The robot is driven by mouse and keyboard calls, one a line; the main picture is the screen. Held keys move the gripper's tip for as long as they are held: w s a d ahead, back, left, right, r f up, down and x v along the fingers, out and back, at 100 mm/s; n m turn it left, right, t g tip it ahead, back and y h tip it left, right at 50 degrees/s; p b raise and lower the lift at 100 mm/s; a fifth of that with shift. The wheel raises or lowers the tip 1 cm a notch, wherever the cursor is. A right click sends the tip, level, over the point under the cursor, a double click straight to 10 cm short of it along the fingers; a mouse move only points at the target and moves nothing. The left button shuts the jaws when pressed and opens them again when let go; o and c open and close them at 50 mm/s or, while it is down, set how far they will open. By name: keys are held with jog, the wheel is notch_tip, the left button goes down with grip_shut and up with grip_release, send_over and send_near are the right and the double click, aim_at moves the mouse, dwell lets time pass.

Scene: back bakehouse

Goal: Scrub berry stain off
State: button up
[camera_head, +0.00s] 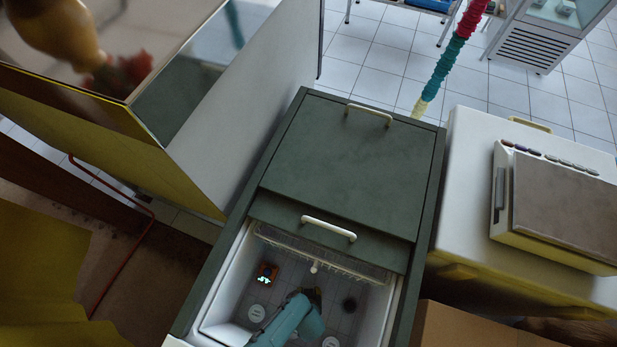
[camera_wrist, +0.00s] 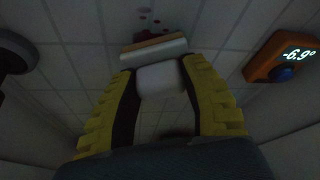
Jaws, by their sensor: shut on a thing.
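In the wrist view my gripper (camera_wrist: 160,72) has its two yellow-ribbed fingers closed on the white grip of a scrubber (camera_wrist: 158,48). The scrubber has a pale, wide head with a brownish-orange edge. Small dark red spots of the berry stain (camera_wrist: 145,14) show on the tiled surface just beyond the head. I cannot tell whether the head touches that surface. In the head view my arm reaches into the open white-lined freezer compartment (camera_head: 223,300), and the arm hides most of the held scrubber. The stain is not clearly visible there.
An orange temperature display (camera_wrist: 285,57) sits beside my gripper; it also shows in the head view (camera_head: 266,275). A dark round thing (camera_wrist: 13,54) lies on the opposite side. Compartment walls are close around my arm. A dark green lid (camera_head: 350,165) with white handles covers the far part.

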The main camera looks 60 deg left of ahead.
jog(key=shift+f+b, duration=0.8)
jog(key=shift+b, duration=0.05)
dwell(0.5)
